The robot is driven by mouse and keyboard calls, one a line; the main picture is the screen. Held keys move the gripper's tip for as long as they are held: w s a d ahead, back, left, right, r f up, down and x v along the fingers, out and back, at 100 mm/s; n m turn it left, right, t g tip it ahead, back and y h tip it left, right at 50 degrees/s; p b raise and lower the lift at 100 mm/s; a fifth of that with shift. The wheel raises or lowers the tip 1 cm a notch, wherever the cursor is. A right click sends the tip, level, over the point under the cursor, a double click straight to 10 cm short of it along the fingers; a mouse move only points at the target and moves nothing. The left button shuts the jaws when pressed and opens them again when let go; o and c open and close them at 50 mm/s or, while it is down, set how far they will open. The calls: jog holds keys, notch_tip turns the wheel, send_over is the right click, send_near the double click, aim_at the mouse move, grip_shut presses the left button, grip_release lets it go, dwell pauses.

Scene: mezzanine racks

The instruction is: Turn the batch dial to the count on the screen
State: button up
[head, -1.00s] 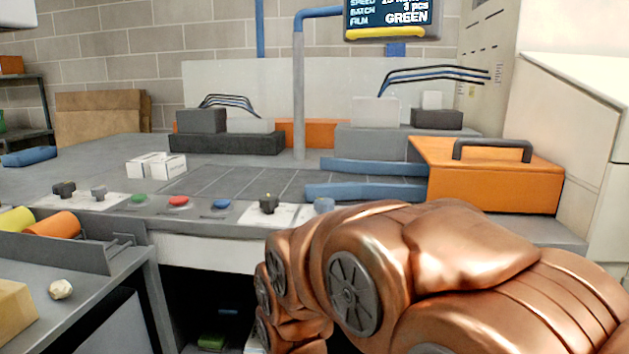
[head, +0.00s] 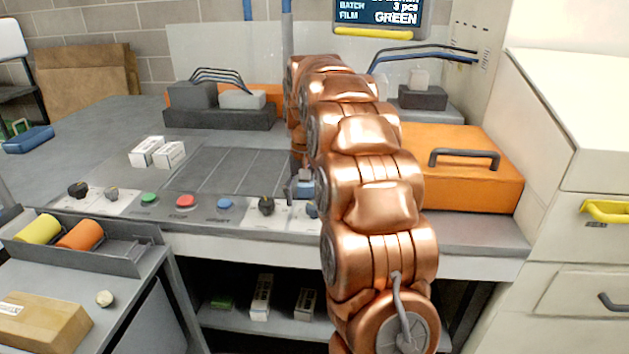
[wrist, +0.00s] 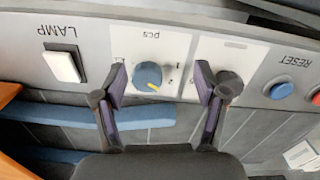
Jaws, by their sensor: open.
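The batch dial (wrist: 147,76) is a round blue knob with a yellow pointer mark, on a white plate lettered "pcs". In the wrist view it sits between the two spread fingers of my gripper (wrist: 160,80), which is open. I cannot tell whether they touch it. The pointer slants to the lower right in that view; the marks around it are too small to read surely. In the head view the dial (head: 312,211) is partly hidden by my arm and gripper (head: 300,188).
A white lamp switch (wrist: 62,66) stands to one side of the dial. A blue reset button (wrist: 281,89) is on the other side. A black knob (head: 266,206) and a red button (head: 185,201) share the panel. An orange box (head: 465,180) stands behind to the right.

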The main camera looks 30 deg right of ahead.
aim_at(314, 205)
jog(key=shift+m, duration=0.3)
jog(key=w+d+r, duration=0.1)
jog(key=w+d+r+p, duration=0.1)
jog(key=d, duration=0.1)
jog(key=shift+r+p, duration=0.3)
jog(key=shift+r, duration=0.05)
jog(key=shift+w+d, duration=0.2)
jog(key=shift+d, duration=0.3)
jog(key=shift+f+p, duration=0.75)
jog(key=shift+f, duration=3.05)
jog(key=c, duration=1.1)
jog(key=shift+c, duration=0.2)
